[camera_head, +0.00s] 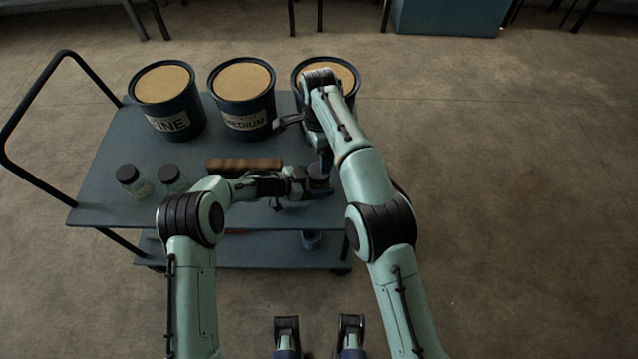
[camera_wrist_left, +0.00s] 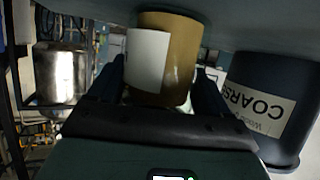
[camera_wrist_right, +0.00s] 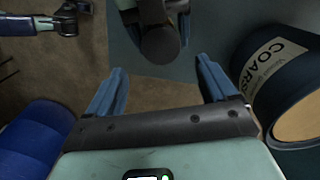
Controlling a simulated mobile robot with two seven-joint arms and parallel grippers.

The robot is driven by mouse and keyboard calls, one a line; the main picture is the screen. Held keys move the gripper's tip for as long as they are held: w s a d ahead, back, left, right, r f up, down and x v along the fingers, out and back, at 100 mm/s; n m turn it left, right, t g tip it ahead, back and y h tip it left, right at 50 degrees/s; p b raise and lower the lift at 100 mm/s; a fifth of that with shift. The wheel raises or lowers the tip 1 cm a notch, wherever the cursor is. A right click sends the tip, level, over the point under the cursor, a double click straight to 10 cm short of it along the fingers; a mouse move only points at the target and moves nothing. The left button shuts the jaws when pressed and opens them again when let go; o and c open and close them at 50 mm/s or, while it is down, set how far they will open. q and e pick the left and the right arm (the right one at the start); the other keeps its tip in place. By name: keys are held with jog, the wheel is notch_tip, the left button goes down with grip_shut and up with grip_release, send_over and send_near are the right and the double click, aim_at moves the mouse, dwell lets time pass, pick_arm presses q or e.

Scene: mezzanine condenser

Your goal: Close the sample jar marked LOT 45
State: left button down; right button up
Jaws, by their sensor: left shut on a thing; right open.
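My left gripper (camera_head: 304,183) is shut on a sample jar (camera_wrist_left: 160,58) with amber contents and a blank-looking white label; no lot number is readable. The jar's upper end is hidden in the left wrist view. A dark round top (camera_wrist_right: 160,44), apparently the jar's lid, shows in the right wrist view; I cannot tell how tightly it sits. My right gripper (camera_wrist_right: 158,78) is open and empty, above and close to that round top. Two more jars with dark lids, one (camera_head: 133,181) left of the other (camera_head: 172,180), stand on the cart's left part.
The blue-grey cart top (camera_head: 110,160) carries three dark buckets along its far side: one marked ...INE (camera_head: 168,105), MEDIUM (camera_head: 243,100) and COARSE (camera_wrist_right: 275,75). A brown wooden block (camera_head: 245,164) lies near the middle. A push handle (camera_head: 30,105) rises at left.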

jog(key=n, duration=0.4)
jog(key=shift+r+n, duration=0.1)
jog(key=shift+n, duration=0.3)
jog(key=shift+f, duration=4)
jog(key=c, duration=1.1)
jog(key=o, duration=1.2)
jog(key=shift+r, duration=0.1)
jog(key=shift+r, duration=5.9)
